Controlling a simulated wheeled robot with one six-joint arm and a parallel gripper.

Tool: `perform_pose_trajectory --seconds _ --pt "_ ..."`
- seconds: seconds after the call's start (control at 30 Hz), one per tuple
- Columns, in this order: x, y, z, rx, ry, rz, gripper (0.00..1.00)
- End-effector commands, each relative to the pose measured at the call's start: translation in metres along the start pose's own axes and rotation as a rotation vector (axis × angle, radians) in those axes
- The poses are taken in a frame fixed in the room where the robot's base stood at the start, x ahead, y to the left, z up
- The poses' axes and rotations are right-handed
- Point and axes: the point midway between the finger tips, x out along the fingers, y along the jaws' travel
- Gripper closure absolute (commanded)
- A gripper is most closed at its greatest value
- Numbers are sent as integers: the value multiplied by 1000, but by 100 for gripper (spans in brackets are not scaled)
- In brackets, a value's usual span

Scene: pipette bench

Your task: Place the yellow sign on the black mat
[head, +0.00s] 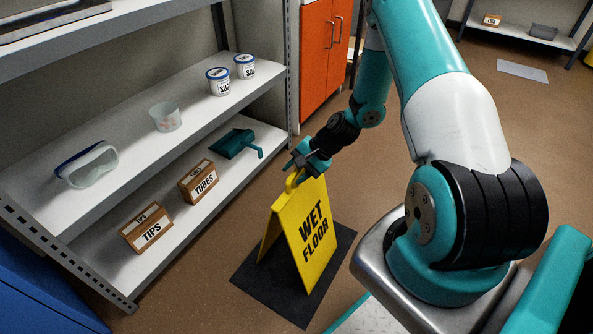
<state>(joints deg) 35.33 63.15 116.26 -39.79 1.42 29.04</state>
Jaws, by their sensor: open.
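The yellow sign (307,236), an A-frame marked WET FLOOR, stands upright on the black mat (262,283) on the floor. The mat's dark edges show around its feet; the far side of its base is partly hidden. My gripper (295,170) is open at the top of the sign, by its yellow handle loop (292,182). I cannot tell whether the fingers touch the handle.
A white shelf unit (120,206) stands to the left, with boxes, a dustpan (236,145), tubs and goggles (88,165). An orange cabinet (320,55) is behind. A grey mat (522,71) lies far right. Brown floor is open behind my arm.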

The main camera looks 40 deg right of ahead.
Motion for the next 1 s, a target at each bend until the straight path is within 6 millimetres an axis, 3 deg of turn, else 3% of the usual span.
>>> perform_pose_trajectory --seconds 0.17,0.6,0.8,0.93,1.0 --pt "-12 -1 0 1 2 -1 58" --pt "-100 -2 0 1 3 -2 58" --pt "-119 -3 2 -9 -1 2 58" --pt "-126 -31 24 -124 -25 40 58" --pt "-131 -58 53 -253 -53 80 58"
